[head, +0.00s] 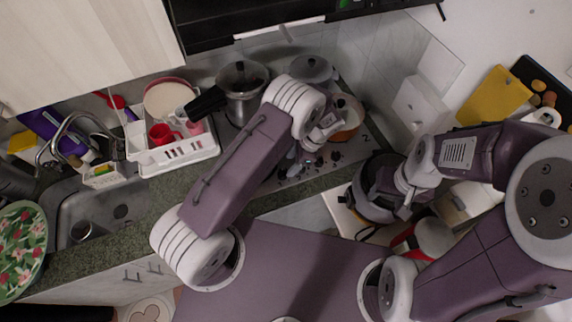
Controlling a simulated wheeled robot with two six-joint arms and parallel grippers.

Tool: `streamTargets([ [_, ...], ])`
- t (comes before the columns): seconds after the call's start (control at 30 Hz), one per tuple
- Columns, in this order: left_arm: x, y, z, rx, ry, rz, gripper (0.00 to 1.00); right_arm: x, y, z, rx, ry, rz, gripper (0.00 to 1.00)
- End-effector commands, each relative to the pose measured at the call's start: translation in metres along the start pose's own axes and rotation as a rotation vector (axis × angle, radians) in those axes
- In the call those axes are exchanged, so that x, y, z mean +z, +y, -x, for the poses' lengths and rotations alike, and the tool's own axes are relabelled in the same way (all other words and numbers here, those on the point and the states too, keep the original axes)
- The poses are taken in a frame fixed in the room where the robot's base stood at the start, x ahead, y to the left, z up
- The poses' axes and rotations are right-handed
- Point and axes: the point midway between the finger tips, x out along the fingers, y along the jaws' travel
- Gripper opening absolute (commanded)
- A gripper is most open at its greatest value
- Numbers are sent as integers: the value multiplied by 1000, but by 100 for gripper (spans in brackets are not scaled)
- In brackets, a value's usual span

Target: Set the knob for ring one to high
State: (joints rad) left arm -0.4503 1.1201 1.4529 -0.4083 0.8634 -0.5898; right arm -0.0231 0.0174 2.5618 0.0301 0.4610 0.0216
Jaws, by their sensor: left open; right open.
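The stove (352,151) is set in the counter at the middle of the head view. Several small dark knobs (335,156) show along its front panel, partly hidden by my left arm. I cannot read any knob's setting or tell which one belongs to ring one. My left gripper (318,140) is open above the stove, over the near side of an orange pan (348,118). It is close to the knobs in the picture, but I cannot tell whether it touches anything. My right gripper (405,207) is open, to the right of the stove and away from the knobs.
A steel pot (242,82) with a black handle and a lidded pot (313,69) stand at the back of the stove. A white dish rack (180,156) and a sink (72,212) lie to the left. A yellow board (494,95) lies at the right.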

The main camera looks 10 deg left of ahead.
Motion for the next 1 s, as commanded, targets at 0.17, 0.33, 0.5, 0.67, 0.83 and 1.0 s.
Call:
streamTargets([
  [0.17,3,2,-35,6,-2,2,57,-3,-1,22,-1,1,1,56],
  [0.33,2,1,-63,4,0,4,57,-4,-1,32,-1,2,1,56],
  [0.5,1,1,-74,2,1,4,57,-4,-1,33,-1,2,1,56],
  [0.67,1,0,-74,1,2,4,57,-4,-1,32,-1,2,1,56],
  [0.83,1,0,-74,1,2,4,21,-4,-1,32,-1,2,1,56],
  [1.0,1,0,-74,1,2,3,0,-4,-1,32,-1,2,1,56],
])
